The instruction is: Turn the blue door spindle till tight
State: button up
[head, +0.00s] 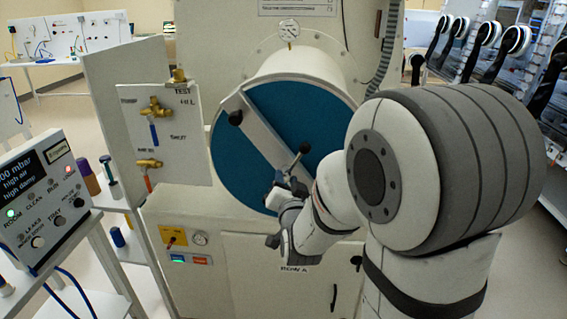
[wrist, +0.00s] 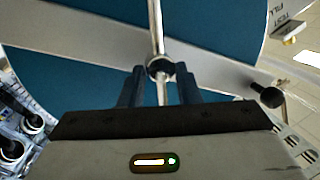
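The blue round door (head: 310,113) is closed across the mouth of a white cylindrical chamber. A grey crossbar (head: 262,135) runs diagonally over it. The spindle's thin metal bar, with a black ball end (head: 304,147), stands at the middle of the door, partly hidden by my gripper (head: 286,184). In the wrist view the spindle hub (wrist: 160,67) sits on the crossbar (wrist: 95,28), and its metal bar (wrist: 156,25) runs down between my two fingers (wrist: 160,80). The fingers are apart, with a gap visible on both sides of the bar.
A white valve panel (head: 165,130) with brass valves stands left of the door. A control box (head: 45,200) with a lit display is at the lower left. A gauge (head: 289,29) sits above the chamber.

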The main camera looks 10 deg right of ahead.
jog(key=shift+w+d, duration=0.15)
jog(key=shift+w, duration=1.25)
jog(key=shift+c, duration=0.4)
grip_shut()
